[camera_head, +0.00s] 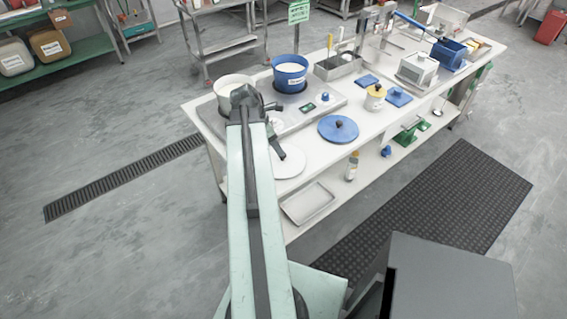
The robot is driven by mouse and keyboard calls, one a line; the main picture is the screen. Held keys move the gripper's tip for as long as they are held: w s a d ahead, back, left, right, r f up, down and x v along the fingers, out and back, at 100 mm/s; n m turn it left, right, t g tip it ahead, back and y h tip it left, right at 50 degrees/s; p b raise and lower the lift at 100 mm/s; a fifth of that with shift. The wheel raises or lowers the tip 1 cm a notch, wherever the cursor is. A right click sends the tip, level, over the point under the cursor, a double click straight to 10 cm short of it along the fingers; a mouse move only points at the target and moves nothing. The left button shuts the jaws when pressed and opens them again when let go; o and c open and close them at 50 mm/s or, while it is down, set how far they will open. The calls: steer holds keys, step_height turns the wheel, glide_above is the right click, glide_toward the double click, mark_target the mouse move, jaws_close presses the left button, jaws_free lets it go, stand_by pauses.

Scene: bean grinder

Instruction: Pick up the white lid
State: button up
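The white lid (290,165) is a flat round disc lying on the white bench, near its front left edge. My arm covers its left side. My gripper (281,152) is a small dark shape past the far end of my arm, over or at the far edge of the lid in the picture. I cannot tell whether it touches the lid or hangs above it. Its fingers are too small and dark to tell whether they are open or shut. No knob on the white lid can be made out.
A blue lid (338,129) with a dark knob lies right of the white lid. A white pot (232,88) and a blue pot (290,75) stand on the cooktop (318,97) behind. A tray (309,203) sits on the lower shelf. A dark mat (440,215) covers the floor in front.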

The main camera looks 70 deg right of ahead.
mark_target(282, 158)
steer(key=b+x, duration=0.5)
steer(key=x, duration=0.1)
steer(key=shift+f, duration=0.3)
steer(key=shift+r, duration=0.2)
jaws_close()
